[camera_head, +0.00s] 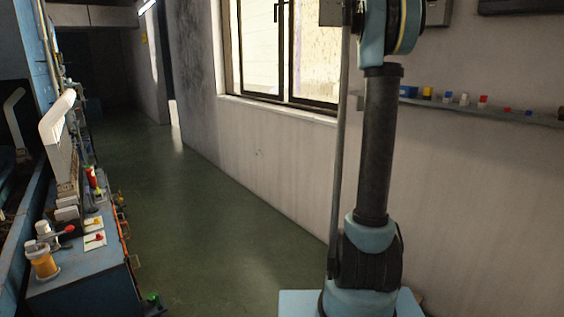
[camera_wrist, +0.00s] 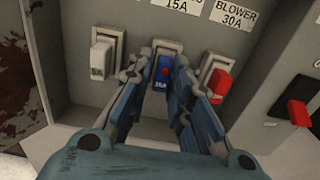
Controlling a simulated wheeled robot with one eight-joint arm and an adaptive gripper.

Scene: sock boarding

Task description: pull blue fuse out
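The blue fuse (camera_wrist: 163,73) sits in the middle slot of a grey fuse panel (camera_wrist: 140,14) in the wrist view, under a label ending in "15A". My gripper (camera_wrist: 164,66) reaches up from below, with one finger on each side of the blue fuse. The fingers are apart, and narrow gaps seem to show beside the fuse; contact lower down is hidden. The fuse's lower part lies between the fingers. The head view shows my arm but not the gripper or this panel.
A white fuse (camera_wrist: 101,59) sits in the slot to the left and a red fuse (camera_wrist: 221,82) close to the right finger, below "BLOWER 30A". A red-and-black switch (camera_wrist: 297,111) is farther right. In the head view, a wall shelf (camera_head: 500,111) holds small coloured items.

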